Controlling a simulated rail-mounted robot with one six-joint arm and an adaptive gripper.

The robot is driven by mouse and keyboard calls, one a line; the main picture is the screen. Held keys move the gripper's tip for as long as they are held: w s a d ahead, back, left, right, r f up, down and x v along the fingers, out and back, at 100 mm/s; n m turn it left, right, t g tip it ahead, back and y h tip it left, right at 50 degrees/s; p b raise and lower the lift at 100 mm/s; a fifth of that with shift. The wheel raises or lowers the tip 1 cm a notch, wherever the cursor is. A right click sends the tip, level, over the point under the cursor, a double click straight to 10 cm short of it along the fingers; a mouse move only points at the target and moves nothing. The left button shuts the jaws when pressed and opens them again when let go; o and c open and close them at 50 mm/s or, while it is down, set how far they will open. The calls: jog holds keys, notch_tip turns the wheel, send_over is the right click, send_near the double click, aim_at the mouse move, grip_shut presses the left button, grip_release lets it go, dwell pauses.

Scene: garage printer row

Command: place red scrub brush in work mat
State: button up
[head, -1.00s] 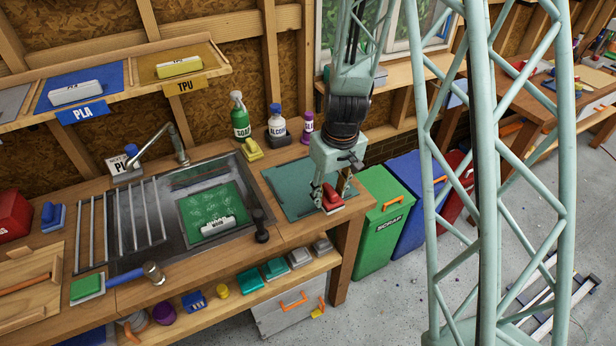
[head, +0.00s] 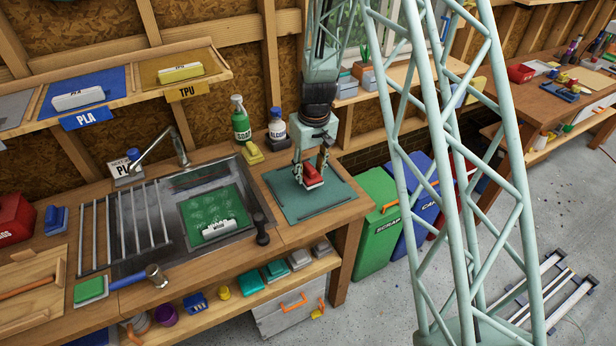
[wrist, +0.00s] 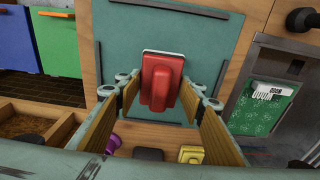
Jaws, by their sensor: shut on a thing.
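The red scrub brush (head: 313,176) is between the fingers of my gripper (head: 311,172), over the middle of the teal work mat (head: 342,196). My gripper is shut on it from both sides. The brush lies roughly flat. I cannot tell whether its underside touches the mat or hangs just above it.
The sink (head: 128,222) with a green mat and white block is left of the work mat. A soap bottle (head: 240,122), an alcohol bottle (head: 277,128) and a yellow brush (head: 253,152) stand behind. A green scrap bin (head: 375,235) is right of the bench end.

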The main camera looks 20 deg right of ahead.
aim_at(309, 166)
jog(key=shift+w, duration=0.2)
jog(key=shift+w+a, duration=0.1)
jog(key=shift+w, duration=0.3)
jog(key=shift+f, duration=1.8)
jog(key=shift+f, duration=0.15)
jog(key=o, duration=1.1)
jog(key=shift+c, duration=0.2)
jog(key=shift+r, duration=0.2)
jog(key=r, duration=0.6)
jog(key=s+r, duration=0.1)
jog(key=r, duration=0.2)
jog(key=shift+r, duration=0.3)
jog(key=shift+s+r, duration=0.25)
jog(key=shift+r, duration=0.9)
